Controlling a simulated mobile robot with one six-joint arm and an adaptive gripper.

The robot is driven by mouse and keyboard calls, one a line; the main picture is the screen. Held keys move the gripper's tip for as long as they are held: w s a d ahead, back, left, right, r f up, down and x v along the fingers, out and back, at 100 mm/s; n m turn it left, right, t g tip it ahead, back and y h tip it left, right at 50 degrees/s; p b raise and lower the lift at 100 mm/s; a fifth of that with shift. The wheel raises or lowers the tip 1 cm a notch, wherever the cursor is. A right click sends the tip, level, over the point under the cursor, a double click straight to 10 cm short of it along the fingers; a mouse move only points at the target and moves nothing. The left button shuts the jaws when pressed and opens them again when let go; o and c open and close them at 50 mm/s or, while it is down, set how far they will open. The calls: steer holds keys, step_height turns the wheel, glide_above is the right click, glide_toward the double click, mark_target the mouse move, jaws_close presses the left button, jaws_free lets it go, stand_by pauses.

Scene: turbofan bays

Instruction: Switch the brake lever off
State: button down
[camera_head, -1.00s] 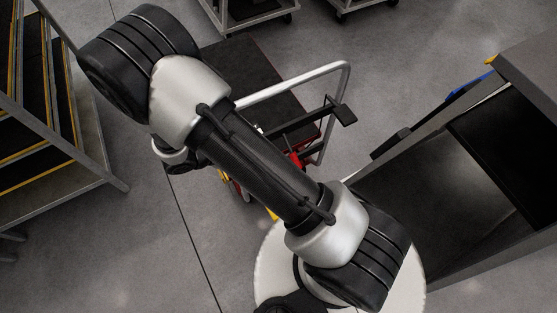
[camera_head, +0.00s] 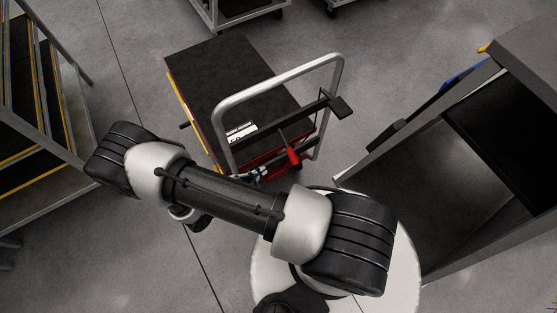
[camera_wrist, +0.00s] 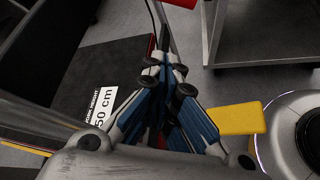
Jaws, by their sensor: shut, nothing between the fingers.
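The lift cart's black platform (camera_head: 232,88) lies ahead, with a grey tubular handle frame (camera_head: 278,82) at its near end. A red-handled lever (camera_head: 293,157) stands at that end, and a black lever with a flat pad (camera_head: 340,107) reaches to the right. In the wrist view a flat yellow pedal (camera_wrist: 236,119) sits low beside my gripper. No label tells me which is the brake lever. My gripper (camera_wrist: 165,72) has its blue and black fingers together, empty, pointing at the cart's near end. In the head view it is largely hidden.
A grey rack (camera_head: 85,110) with sloped panels stands at left. A dark open cabinet (camera_head: 430,185) stands close at right. Wheeled trolleys (camera_head: 238,12) stand at the back. Grey floor is clear left of the cart.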

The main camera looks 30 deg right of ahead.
mark_target(292, 156)
steer(key=b+x, duration=0.3)
steer(key=x, duration=0.7)
steer(key=r, duration=0.1)
steer(key=s+r, duration=0.2)
steer(key=shift+d+r, duration=0.25)
steer(key=shift+d, duration=0.1)
steer(key=shift+r+p, duration=0.1)
steer(key=shift+p, duration=0.25)
steer(key=shift+s+r, duration=0.15)
steer(key=shift+s, duration=0.05)
